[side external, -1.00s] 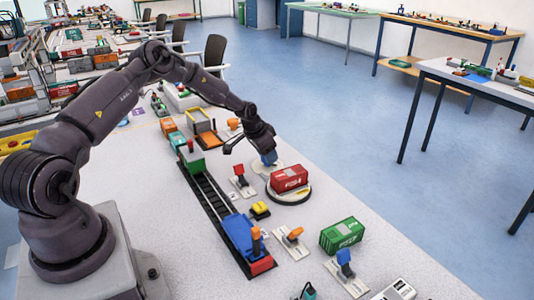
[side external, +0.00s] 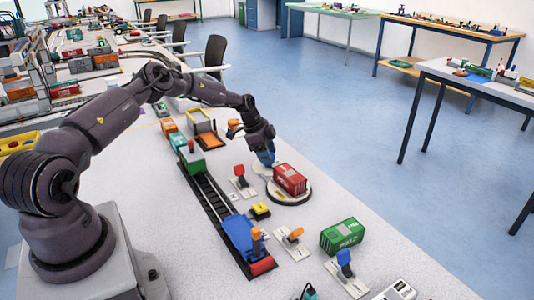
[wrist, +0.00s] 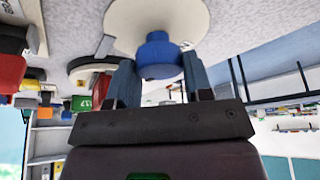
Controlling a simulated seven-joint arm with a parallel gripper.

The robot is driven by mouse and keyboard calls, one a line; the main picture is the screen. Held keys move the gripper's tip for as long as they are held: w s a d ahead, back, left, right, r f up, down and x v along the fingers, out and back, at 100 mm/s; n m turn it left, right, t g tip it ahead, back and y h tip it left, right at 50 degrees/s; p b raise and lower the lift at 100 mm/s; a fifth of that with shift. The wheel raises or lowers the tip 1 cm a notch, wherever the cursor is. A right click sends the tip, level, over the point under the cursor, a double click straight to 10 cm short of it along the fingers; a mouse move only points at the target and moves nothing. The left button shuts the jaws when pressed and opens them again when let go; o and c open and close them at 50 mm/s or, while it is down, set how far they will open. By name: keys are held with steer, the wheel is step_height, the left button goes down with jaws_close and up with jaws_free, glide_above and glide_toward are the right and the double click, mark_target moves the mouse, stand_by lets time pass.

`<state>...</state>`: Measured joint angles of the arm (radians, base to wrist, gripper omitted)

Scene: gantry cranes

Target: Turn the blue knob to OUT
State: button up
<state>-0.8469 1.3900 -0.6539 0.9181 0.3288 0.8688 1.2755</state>
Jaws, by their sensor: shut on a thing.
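The blue knob (wrist: 158,56) sits on a pale round plate (wrist: 190,15) in the wrist view. My gripper (wrist: 160,75) has one finger on each side of it and is shut on it. In the side view my gripper (side external: 267,160) points down at the knob, mostly hiding it, behind the turntable. A red container (side external: 290,178) lies on the round, dark-edged turntable (side external: 292,201), set at an angle. Any OUT marking is too small to read.
A red lever (side external: 239,170) and a yellow block (side external: 260,210) stand left of the turntable. A green container (side external: 342,236) lies nearer the front. A dark rail track (side external: 212,194) with a blue wagon (side external: 238,232) runs along the left. An orange-topped part (side external: 234,124) is close behind my gripper.

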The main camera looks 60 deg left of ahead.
stand_by(0.4)
steer(key=o, duration=0.9)
steer(key=v, duration=1.3)
steer(key=shift+w, duration=0.15)
